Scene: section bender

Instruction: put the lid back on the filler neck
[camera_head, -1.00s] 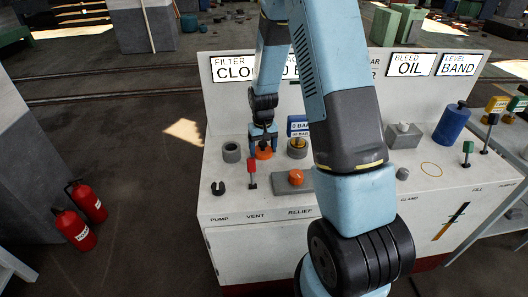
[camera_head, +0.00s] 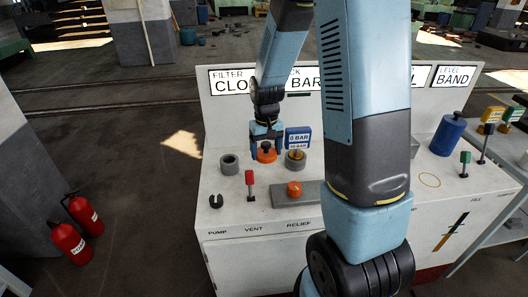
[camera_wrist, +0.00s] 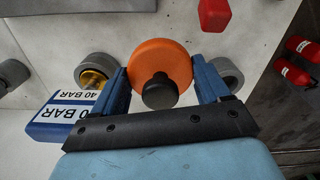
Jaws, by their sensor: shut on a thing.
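The lid is an orange disc (camera_head: 267,156) with a dark knob, and it also shows in the wrist view (camera_wrist: 158,58). My gripper (camera_head: 266,150) has its two blue fingers on opposite sides of the disc, holding it by the rim. The wrist view shows the knob (camera_wrist: 160,92) facing my gripper's palm. A brass-topped neck with a grey collar (camera_head: 295,161), apparently the filler neck, stands just right of the lid; it is left of it in the wrist view (camera_wrist: 94,72). The lid is apart from the neck. Its height over the bench is hard to tell.
A blue-and-white bar-label block (camera_head: 298,138) stands right behind the neck. A grey ring (camera_head: 229,164) is left of the lid. A red-topped lever (camera_head: 250,184) and a grey block with an orange knob (camera_head: 294,190) stand in front. My arm hides part of the bench.

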